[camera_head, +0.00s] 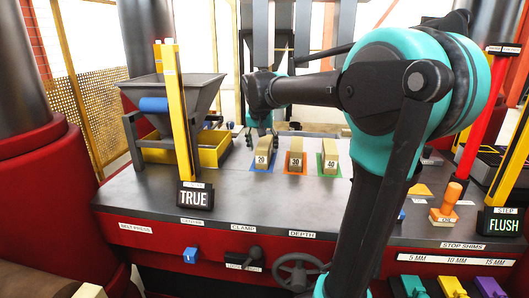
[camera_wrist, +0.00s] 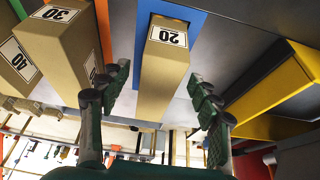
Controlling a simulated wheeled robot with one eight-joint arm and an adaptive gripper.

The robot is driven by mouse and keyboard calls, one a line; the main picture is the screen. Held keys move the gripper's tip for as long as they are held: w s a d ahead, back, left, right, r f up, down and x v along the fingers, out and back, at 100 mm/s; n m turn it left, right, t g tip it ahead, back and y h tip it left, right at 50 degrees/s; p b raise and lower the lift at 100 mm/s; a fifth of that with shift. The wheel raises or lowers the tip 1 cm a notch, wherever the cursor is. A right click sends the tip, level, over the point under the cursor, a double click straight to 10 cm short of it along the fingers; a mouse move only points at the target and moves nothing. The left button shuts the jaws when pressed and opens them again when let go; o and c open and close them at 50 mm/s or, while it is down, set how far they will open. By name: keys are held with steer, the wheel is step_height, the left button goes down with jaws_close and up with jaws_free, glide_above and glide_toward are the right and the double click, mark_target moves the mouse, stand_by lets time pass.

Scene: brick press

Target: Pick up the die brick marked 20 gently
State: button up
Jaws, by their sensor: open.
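The die brick marked 20 (camera_head: 262,155) is tan and stands on a blue mat (camera_head: 254,166), left-most of three in the head view. In the wrist view the brick (camera_wrist: 166,70) is seen from close by, its label upside down. My gripper (camera_head: 262,132) is just above and behind it in the head view. In the wrist view the gripper (camera_wrist: 159,82) is open, one finger on each side of the brick. A gap shows between each finger and the brick. I cannot tell how far the fingertips reach down.
The brick marked 30 (camera_head: 296,160) on orange and the brick marked 40 (camera_head: 329,158) on green stand to the right. A yellow tray (camera_head: 214,157) under the hopper (camera_head: 180,92) is to the left. A yellow post (camera_head: 180,110) rises in front of it.

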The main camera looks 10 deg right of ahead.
mark_target(265, 142)
steer(key=w, duration=0.2)
steer(key=w+d, duration=0.1)
steer(key=w, duration=0.1)
steer(key=shift+d, duration=0.1)
steer(key=shift+w+f, duration=0.15)
steer(key=shift+f, duration=0.4)
steer(key=shift+d, duration=0.1)
steer(key=c, duration=1.2)
steer(key=shift+o, duration=0.2)
